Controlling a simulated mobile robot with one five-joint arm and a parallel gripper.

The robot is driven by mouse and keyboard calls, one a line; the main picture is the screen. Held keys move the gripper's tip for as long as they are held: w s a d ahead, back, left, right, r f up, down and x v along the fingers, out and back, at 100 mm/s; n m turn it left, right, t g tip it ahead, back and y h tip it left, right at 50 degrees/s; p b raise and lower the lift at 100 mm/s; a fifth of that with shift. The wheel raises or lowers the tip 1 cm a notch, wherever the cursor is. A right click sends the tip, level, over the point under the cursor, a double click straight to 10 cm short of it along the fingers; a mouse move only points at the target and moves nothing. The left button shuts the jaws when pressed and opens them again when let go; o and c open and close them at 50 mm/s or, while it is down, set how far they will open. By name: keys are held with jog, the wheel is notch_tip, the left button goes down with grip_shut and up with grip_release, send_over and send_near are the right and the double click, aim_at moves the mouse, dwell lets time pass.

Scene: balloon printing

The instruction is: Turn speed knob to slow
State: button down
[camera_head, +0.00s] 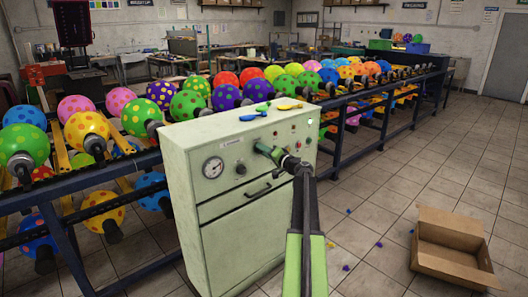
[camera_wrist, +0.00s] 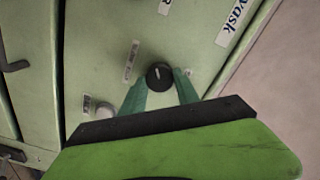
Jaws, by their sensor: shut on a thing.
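A pale green machine cabinet (camera_head: 225,230) stands in front of the balloon racks. Its upper panel carries a gauge, knobs and buttons. In the wrist view a round black knob (camera_wrist: 160,76) with a short white pointer mark sits on the panel. The mark points roughly up in that picture. My gripper (camera_head: 268,153) reaches the panel front. Its two teal fingers also show in the wrist view (camera_wrist: 161,88), one on each side of the knob, shut on it. The knob is hidden behind the fingers in the head view. The small label beside it is unreadable.
A pressure gauge (camera_head: 213,167) and a black knob (camera_head: 241,169) lie left of my gripper. A dark handle (camera_head: 258,189) is below. Flat balloons (camera_head: 289,106) lie on the cabinet top. Racks of dotted balloons stand behind. An open cardboard box (camera_head: 450,262) is on the floor at right.

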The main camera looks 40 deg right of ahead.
jog(key=shift+s+n, duration=0.1)
jog(key=shift+n, duration=1)
jog(key=c, duration=0.9)
grip_release()
jog(key=s+a, duration=0.1)
jog(key=s, duration=1.6)
jog(key=shift+s+a, duration=0.15)
